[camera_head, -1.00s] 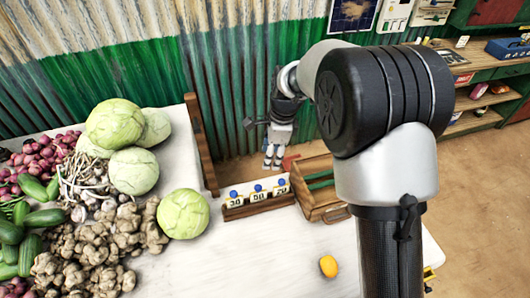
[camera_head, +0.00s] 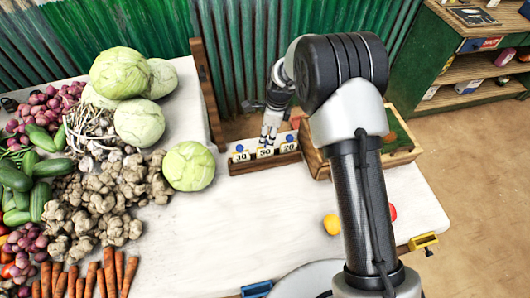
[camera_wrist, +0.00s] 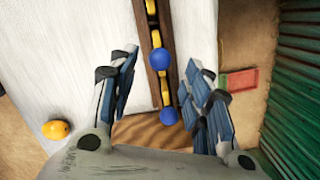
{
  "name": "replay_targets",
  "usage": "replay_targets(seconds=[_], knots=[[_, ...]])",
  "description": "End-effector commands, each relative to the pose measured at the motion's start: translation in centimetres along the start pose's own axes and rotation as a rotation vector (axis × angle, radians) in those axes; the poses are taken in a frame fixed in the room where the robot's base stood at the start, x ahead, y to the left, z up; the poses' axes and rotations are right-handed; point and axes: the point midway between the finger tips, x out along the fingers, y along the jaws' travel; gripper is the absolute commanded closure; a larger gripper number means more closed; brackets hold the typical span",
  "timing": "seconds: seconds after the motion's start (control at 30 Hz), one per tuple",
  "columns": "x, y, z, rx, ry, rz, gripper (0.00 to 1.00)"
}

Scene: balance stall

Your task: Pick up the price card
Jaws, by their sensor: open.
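Three price cards stand in a row in a narrow wooden holder (camera_head: 265,163). They read 30 (camera_head: 240,157), 50 (camera_head: 265,152) and 20 (camera_head: 289,147), and blue knobs show at their tops. My gripper (camera_head: 268,132) is just above and behind the row, near the middle card, and partly covers it. In the wrist view my open gripper (camera_wrist: 160,75) has its fingers on either side of the holder (camera_wrist: 147,45). Two blue knobs (camera_wrist: 160,59) (camera_wrist: 167,116) with yellow card edges lie between the fingers. Nothing is held. I cannot tell how high the fingertips are above the cards.
A wooden crate (camera_head: 399,158) stands right of the holder, partly behind my arm. A wooden board (camera_head: 207,95) stands at its left. Cabbages (camera_head: 188,166), ginger (camera_head: 130,180) and other vegetables fill the table's left. A yellow fruit (camera_head: 331,224) lies in front. The middle table is clear.

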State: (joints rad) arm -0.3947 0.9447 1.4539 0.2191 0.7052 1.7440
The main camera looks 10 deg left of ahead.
Motion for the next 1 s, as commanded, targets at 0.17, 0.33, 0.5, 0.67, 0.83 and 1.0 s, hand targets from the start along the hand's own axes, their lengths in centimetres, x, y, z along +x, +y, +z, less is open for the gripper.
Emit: replay_targets(seconds=[0.17, 0.33, 0.5, 0.67, 0.83, 1.0], knots=[[1.7, 0.1, 0.1, -0.001, 0.0, 0.001, 0.55], [4.4, 0.1, 0.2, 0.0, 0.0, 0.002, 0.55], [5.2, 0.0, 0.3, 0.0, -0.001, -0.001, 0.55], [5.1, 0.1, 0.3, 0.0, -0.001, -0.001, 0.57], [5.1, 0.1, 0.3, 0.0, 0.0, 0.0, 0.68], [5.1, 0.1, 0.3, 0.0, 0.0, 0.0, 0.8]])
